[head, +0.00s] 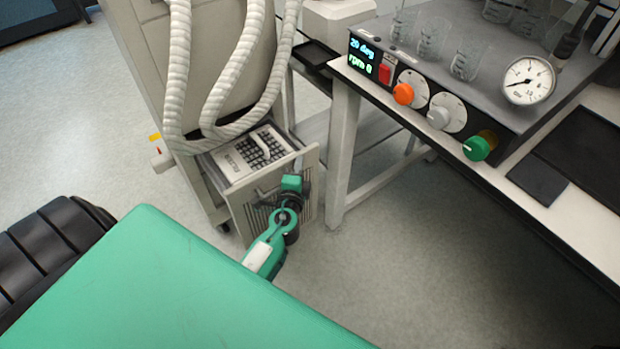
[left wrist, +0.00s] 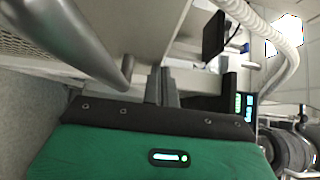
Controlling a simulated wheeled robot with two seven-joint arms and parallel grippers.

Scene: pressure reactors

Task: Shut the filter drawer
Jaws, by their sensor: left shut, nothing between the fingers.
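The filter drawer (head: 308,162) is pulled out of the low front of the pale cabinet (head: 145,60). Its inside shows a dark grid and a pale bar across the top. Its upright front panel faces my side, with a slotted area partly hidden by my left arm. My left gripper (head: 297,190) is close in front of that panel, shut and empty. I cannot tell whether it touches the panel. In the left wrist view, the shut dark fingers (left wrist: 161,87) sit just right of a thick grey bar handle (left wrist: 85,42). My right gripper is out of view.
Ribbed white hoses (head: 235,75) hang in front of the cabinet above the drawer. To the right stands a white-legged bench (head: 341,150) with a control box, knobs (head: 403,94), a gauge (head: 529,80) and glass beakers.

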